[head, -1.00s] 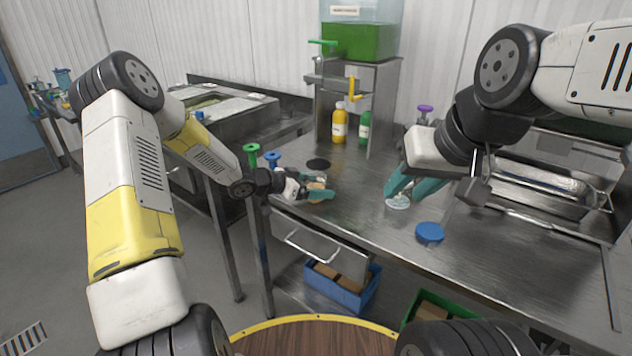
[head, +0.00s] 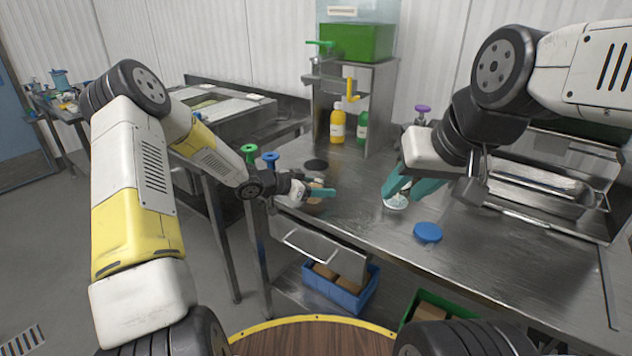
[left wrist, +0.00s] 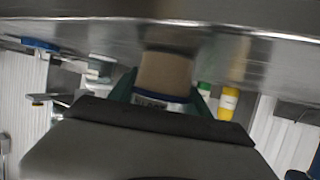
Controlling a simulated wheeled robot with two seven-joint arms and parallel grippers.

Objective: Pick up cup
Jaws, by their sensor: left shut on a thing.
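My left gripper (head: 322,191) is shut on a tan cup (left wrist: 165,74) with a dark-and-white label band. In the left wrist view, the cup sits between the teal fingers, close to the steel table surface. In the head view, the gripper hides most of it, and I cannot tell whether it touches the table. My right gripper (head: 408,188) has its teal fingers down around a clear container (head: 397,203) on the table. I cannot tell whether those fingers are closed on it.
A blue lid (head: 428,232) lies on the steel table (head: 350,220). A dark disc (head: 316,165) lies behind my left gripper. A metal tray (head: 545,188) is at right.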

